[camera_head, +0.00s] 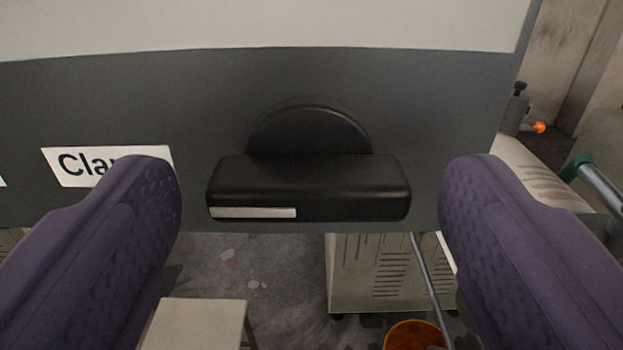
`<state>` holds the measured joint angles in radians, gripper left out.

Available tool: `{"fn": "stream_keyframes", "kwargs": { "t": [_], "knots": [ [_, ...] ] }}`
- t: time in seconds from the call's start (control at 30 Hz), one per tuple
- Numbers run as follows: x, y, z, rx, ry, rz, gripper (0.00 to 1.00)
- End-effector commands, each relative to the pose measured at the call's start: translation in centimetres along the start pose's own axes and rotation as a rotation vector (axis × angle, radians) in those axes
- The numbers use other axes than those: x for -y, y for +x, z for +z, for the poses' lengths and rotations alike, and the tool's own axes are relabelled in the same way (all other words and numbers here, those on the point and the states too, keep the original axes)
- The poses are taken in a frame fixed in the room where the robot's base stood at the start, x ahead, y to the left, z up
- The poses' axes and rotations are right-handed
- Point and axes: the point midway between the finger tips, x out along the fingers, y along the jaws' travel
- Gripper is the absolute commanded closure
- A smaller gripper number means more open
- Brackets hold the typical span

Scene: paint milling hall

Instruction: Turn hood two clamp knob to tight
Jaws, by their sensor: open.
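A black clamp knob (310,185) sits in the middle of the view on a dark grey panel (430,110). It has a round disc behind a wide bar. The bar lies level, with a pale strip on the left part of its lower front edge. A white label (75,165) to its left reads "Cla", with the rest hidden behind a finger. My gripper (310,195) is open, with one purple finger on each side of the bar. There are gaps between both fingers and the bar, and nothing is held.
Below the panel are a pale vented cabinet (375,285), a light stool-like top (200,325) and an orange bucket (415,335) with a rod rising from it. At the right is machinery with a green-collared pipe (580,165). The panel around the knob is clear.

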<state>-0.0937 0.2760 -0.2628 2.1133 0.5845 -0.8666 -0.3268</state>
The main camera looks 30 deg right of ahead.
Motion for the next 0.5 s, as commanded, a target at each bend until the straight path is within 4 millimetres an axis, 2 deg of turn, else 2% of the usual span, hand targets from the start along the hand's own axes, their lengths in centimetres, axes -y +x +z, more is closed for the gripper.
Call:
{"fn": "stream_keyframes", "kwargs": {
  "t": [0.1, 0.13, 0.3, 0.37, 0.5],
  "knots": [
    [0.01, -0.02, 0.00, 0.000, 0.000, 0.000, 0.15],
    [0.02, -0.03, 0.00, 0.000, 0.000, 0.000, 0.19],
    [0.03, -0.04, -0.01, 0.000, 0.000, -0.001, 0.59],
    [0.03, -0.05, -0.01, 0.000, 0.000, -0.001, 0.71],
    [0.04, -0.05, 0.01, -0.001, 0.005, -0.001, 0.71]
  ]
}}
